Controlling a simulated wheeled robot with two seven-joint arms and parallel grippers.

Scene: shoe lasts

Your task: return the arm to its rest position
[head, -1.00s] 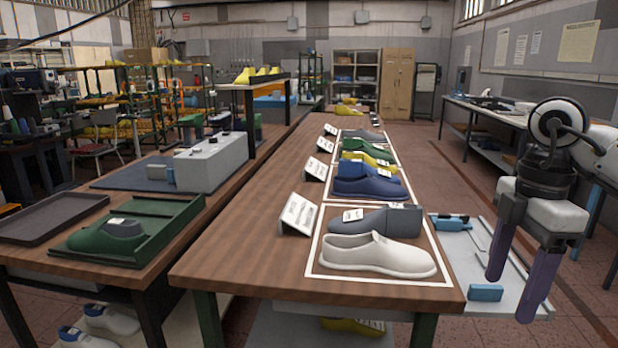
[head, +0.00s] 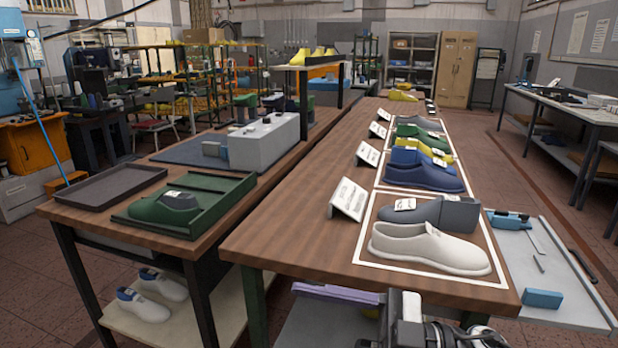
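My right gripper (head: 340,294) is low at the bottom edge of the head view, in front of the long table's (head: 290,225) near end and below its top. One purple finger shows, pointing left; the other finger is hidden or out of frame, so I cannot tell whether it is open. Nothing is visibly held. Part of my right arm (head: 470,335) shows beside it. My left gripper is not in view. A white shoe (head: 430,248) and a grey last (head: 440,213) with a tag lie in the nearest white-outlined area on the table.
Blue, yellow, green and grey lasts or shoes stand farther along the table, beside white cards. A green tray (head: 220,215) and a dark tray (head: 110,186) sit on the left table. A light board (head: 575,270) with blue pieces lies right of the table end.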

